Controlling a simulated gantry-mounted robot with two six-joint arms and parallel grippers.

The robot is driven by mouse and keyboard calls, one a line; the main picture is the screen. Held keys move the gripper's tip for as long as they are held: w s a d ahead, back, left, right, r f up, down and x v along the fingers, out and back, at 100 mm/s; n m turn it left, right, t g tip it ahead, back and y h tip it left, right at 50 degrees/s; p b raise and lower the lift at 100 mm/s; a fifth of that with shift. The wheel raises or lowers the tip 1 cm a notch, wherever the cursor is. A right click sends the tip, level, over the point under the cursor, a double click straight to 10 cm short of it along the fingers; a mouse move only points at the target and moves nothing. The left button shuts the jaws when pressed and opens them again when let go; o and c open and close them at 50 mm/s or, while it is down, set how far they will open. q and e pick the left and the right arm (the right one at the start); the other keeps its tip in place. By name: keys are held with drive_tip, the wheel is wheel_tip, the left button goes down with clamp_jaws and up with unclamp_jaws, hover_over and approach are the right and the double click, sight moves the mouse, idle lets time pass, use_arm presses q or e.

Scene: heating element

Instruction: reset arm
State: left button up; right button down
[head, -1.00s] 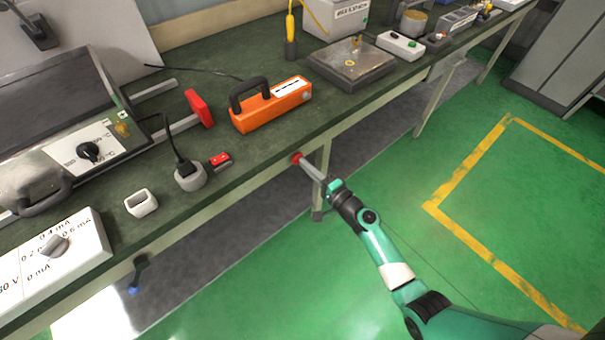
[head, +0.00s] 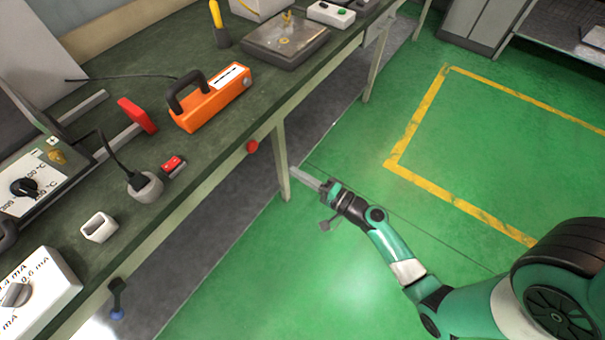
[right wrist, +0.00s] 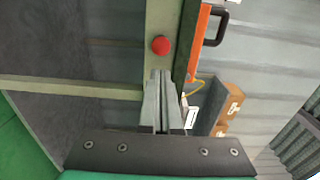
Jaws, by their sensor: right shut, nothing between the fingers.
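My right gripper (head: 294,171) is out over the floor, beside the bench's front edge in the head view. Its two fingers are closed together with nothing between them. A red button (head: 252,146) on the bench's front edge is up and left of the fingertips, with a clear gap between. In the right wrist view, the closed fingers (right wrist: 160,76) point toward the bench edge, and the red button (right wrist: 161,45) shows just beyond their tips. My left gripper does not show in either view.
The green bench (head: 215,150) holds an orange handled device (head: 212,98), a red block (head: 137,115), a small red switch (head: 173,164), and a white dial box (head: 40,290). A bench leg (head: 281,160) stands beside my right fingers. The green floor (head: 340,130) to the right is open.

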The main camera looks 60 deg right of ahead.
drive_tip(key=shift+s, duration=0.55)
